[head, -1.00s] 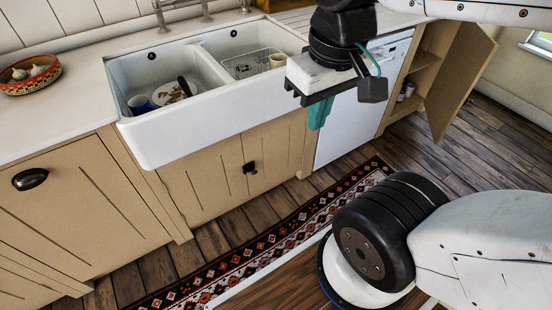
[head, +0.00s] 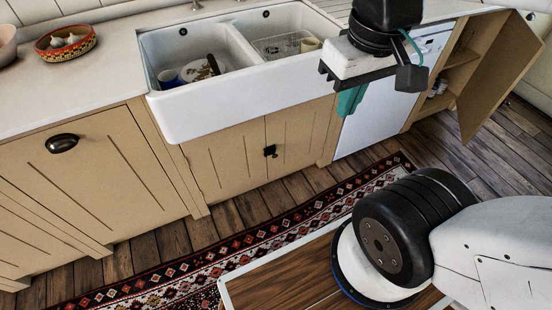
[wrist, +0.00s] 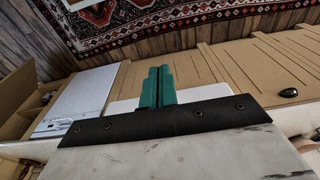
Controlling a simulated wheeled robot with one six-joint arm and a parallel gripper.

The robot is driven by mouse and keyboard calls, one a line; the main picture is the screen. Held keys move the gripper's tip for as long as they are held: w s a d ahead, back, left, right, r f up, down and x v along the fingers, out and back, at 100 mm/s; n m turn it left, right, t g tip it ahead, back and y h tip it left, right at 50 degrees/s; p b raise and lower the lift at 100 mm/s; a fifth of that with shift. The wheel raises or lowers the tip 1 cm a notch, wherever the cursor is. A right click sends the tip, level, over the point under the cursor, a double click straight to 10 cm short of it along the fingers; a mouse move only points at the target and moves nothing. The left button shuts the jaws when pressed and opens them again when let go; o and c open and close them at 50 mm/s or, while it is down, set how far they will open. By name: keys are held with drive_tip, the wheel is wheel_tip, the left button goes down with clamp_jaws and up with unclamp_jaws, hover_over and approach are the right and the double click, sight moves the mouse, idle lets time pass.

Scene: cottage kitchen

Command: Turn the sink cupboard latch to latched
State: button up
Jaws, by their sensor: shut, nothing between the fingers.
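The sink cupboard doors (head: 225,165) are below the white sink and look closed. The small black latch (head: 270,151) sits where the two doors meet; its exact turn is too small to tell. My gripper (head: 346,104) is in front of the sink's right end and the white dishwasher, up and to the right of the latch and apart from it. In the wrist view its green fingers (wrist: 158,72) are together with nothing between them. I cannot make out the latch in the wrist view.
The double sink (head: 240,95) holds dishes and a wire rack. An open cupboard door (head: 500,75) stands out at the right, beyond the dishwasher (head: 385,115). A patterned rug (head: 250,240) lies on the wooden floor before the cupboards. A bowl (head: 65,42) sits on the left counter.

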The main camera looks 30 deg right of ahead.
drive_tip(key=o, duration=1)
drive_tip(key=shift+w+d+f+g, duration=0.1)
drive_tip(key=shift+f+g, duration=0.2)
drive_tip(key=shift+f, duration=0.05)
drive_tip(key=shift+c, duration=0.2)
drive_tip(key=shift+o, duration=0.4)
drive_tip(key=w+d+f+g, duration=0.1)
drive_tip(key=w+f+g, duration=0.2)
drive_tip(key=w+f, duration=0.1)
drive_tip(key=shift+w+d+f+m, duration=0.15)
drive_tip(key=shift+f+m, duration=0.15)
drive_tip(key=shift+f, duration=0.35)
drive_tip(key=w+d+f+g, duration=0.1)
drive_tip(key=w+d+f, duration=0.1)
drive_tip(key=w+f, duration=0.6)
drive_tip(key=t, duration=1.3)
approach(276, 156)
drive_tip(key=s+f, duration=0.5)
drive_tip(key=f, duration=0.4)
drive_tip(key=w+r+t, duration=0.4)
drive_tip(key=w+r, duration=0.1)
drive_tip(key=r, duration=0.1)
drive_tip(key=x, duration=0.7)
drive_tip(key=shift+w+a+f, duration=0.1)
drive_tip(key=shift+w+f, duration=0.05)
drive_tip(key=shift+f, duration=0.25)
